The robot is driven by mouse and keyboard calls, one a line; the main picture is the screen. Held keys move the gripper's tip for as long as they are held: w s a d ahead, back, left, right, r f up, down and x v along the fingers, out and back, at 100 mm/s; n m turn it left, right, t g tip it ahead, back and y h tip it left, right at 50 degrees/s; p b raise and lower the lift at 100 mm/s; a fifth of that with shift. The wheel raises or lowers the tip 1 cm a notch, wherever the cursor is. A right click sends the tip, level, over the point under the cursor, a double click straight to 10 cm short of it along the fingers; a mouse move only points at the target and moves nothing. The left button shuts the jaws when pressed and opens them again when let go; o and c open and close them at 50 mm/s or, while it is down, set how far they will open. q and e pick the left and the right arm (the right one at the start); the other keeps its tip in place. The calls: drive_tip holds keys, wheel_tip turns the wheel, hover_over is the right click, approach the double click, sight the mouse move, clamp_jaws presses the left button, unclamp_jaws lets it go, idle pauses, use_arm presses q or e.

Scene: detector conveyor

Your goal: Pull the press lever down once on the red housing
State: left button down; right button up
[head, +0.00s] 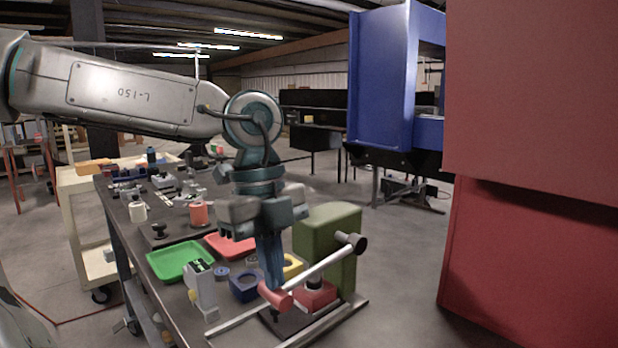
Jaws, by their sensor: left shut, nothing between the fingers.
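The press has a green body (328,238) near the bench's front right end. A red housing (318,299) sits at its base, with a dark ram end just above it. My right gripper is not in view.
On the bench (158,308) are a green tray (180,261), a red tray (229,246), a blue block with a round recess (244,287), a yellow piece (292,266) and a small whitish device (203,291). Pale rails frame the press base. A large red cabinet (535,200) stands at right.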

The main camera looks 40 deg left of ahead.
use_arm(q)
drive_tip(key=shift+f+b, duration=0.75)
idle(1.2)
drive_tip(key=shift+s+r+p, duration=0.1)
drive_tip(key=shift+r+p, duration=1.5)
drive_tip(key=shift+r, duration=0.8)
drive_tip(key=w+r+p, duration=0.6)
drive_tip(key=r+p, duration=0.5)
drive_tip(key=p, duration=0.2)
drive_tip(key=shift+d+r, duration=0.2)
wheel_tip(320, 180, up, 5)
drive_tip(key=p, duration=0.5)
